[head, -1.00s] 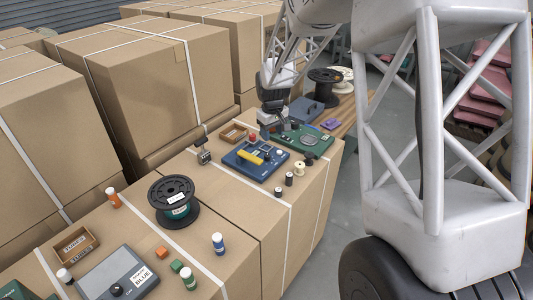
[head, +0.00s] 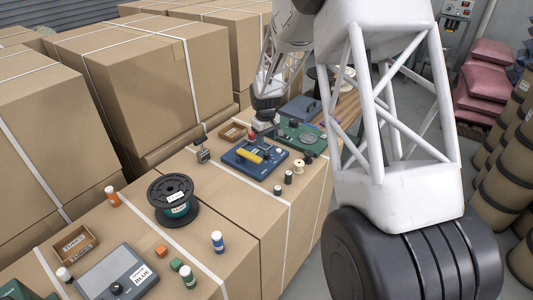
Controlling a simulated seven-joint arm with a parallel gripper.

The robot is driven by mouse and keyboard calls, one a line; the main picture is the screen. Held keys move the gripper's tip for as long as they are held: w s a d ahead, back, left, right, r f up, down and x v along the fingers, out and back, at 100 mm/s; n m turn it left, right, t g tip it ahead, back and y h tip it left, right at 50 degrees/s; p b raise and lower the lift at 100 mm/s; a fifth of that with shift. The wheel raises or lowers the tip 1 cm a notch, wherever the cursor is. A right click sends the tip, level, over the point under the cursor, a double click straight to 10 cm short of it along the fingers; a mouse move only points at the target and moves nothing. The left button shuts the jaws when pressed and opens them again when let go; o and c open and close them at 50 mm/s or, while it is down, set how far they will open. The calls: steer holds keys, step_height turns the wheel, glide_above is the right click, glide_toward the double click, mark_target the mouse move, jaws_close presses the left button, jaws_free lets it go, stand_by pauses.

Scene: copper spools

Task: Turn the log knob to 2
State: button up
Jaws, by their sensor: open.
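No knob in the head view carries a readable "log" mark, so I cannot tell which one it is. A grey box (head: 122,272) with a "BLUE" label has a black knob (head: 115,289) at the front left. A blue box (head: 255,160) with a yellow bar (head: 249,155) and small controls stands farther back. My gripper (head: 262,124) is open, near a red-topped item (head: 251,135) behind the blue box. Its fingertips are small and hard to make out.
A black spool (head: 173,197) stands mid-table. A brown tray (head: 75,244), an orange bottle (head: 112,197), a blue bottle (head: 218,242), a green bottle (head: 187,276) and small blocks surround it. Large cartons (head: 130,85) stand behind. Small spools (head: 298,166) sit right of the blue box.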

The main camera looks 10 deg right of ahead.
mark_target(266, 153)
steer(key=shift+f, duration=3.8)
steer(key=shift+c, duration=0.2)
steer(key=c, duration=0.9)
steer(key=shift+m, duration=0.4)
steer(key=m, duration=0.8)
